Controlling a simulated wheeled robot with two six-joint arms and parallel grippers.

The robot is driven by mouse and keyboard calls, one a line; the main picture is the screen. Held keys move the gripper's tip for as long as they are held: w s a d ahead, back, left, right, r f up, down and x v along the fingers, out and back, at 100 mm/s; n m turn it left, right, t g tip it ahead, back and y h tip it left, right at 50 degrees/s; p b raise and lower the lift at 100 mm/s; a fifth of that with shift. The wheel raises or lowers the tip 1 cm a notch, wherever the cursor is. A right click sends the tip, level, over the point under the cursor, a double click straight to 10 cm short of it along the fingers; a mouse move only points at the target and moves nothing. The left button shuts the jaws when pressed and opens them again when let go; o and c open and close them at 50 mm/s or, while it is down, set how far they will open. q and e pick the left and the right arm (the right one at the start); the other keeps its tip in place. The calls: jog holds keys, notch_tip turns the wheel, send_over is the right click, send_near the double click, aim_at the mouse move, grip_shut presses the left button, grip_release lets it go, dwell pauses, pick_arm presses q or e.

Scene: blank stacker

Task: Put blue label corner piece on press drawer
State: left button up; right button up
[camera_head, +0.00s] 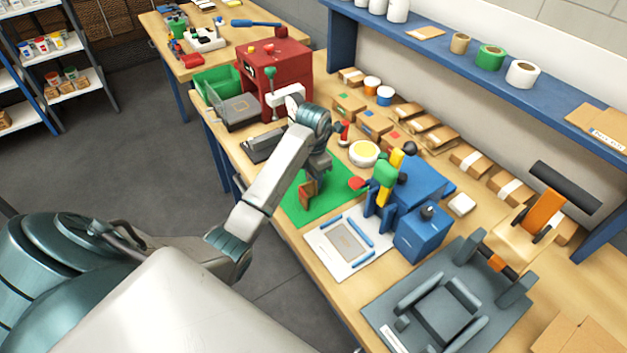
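My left arm reaches across the workbench, and its gripper (314,172) points down over the green mat (336,192). A small brown piece (308,191) is right at its fingertips; I cannot tell whether it is gripped. No blue label shows on that piece. A brown box with a blue mark (371,123) lies among the cartons behind. A red press (276,66) stands at the far end, with a grey drawer-like plate (238,110) in front. A blue press (422,184) has a white tray (343,258) before it. My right gripper is out of view.
A green bin (219,84) sits beside the red press. A yellow-topped round dish (364,152) is behind the mat. A grey fixture (447,305) fills the near right. Cartons line the wall under a blue shelf (480,75).

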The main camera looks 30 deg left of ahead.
pick_arm(q)
grip_shut()
